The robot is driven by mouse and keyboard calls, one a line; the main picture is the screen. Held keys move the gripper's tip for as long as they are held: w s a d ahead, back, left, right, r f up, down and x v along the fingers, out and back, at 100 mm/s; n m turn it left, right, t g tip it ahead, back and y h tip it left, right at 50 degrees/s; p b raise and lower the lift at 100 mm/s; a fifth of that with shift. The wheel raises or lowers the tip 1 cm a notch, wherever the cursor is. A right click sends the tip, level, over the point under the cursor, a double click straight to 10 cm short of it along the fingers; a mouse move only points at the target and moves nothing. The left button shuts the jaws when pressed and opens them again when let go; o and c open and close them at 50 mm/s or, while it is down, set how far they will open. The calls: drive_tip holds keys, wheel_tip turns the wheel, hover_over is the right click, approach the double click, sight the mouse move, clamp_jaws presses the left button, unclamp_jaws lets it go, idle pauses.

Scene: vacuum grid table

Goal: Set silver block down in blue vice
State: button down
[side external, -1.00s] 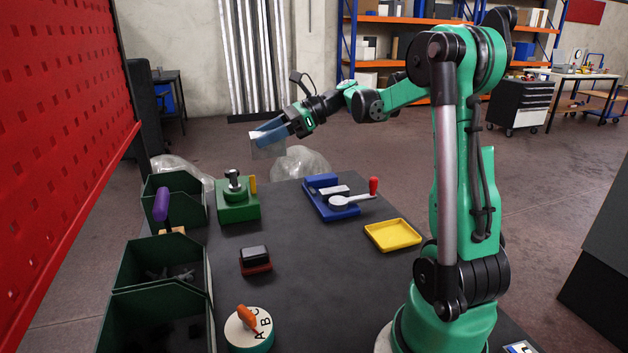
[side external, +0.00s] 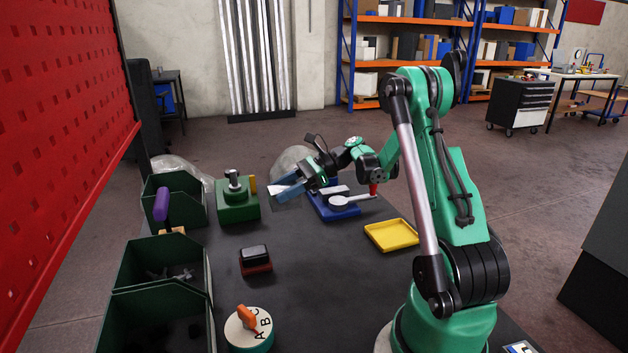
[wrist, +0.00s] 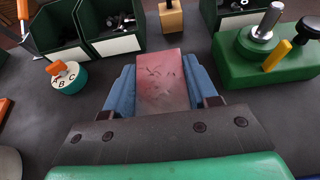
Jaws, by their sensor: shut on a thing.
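My gripper (side external: 287,193) has blue fingers and is shut on the silver block (wrist: 161,82). The block's smooth face looks reddish in the wrist view, like a reflection, and it sits between the two fingers. In the side view the gripper points down and left, above the table and just left of the blue vice (side external: 324,208). The vice lies on the table with a white handle and a red knob (side external: 373,188). My gripper partly hides its back left part.
A green fixture (side external: 237,208) with a metal post stands left of the gripper. A yellow tray (side external: 391,235) lies right of the vice. Green bins (side external: 160,262) line the left edge. A black-and-red block (side external: 255,262) and a round lettered piece (side external: 248,335) stand nearer.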

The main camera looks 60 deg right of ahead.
sight(287, 239)
wheel_tip(287, 239, down, 8)
drive_tip(key=shift+f, duration=0.25)
drive_tip(key=shift+f, duration=0.2)
drive_tip(key=shift+c, duration=1.2)
unclamp_jaws()
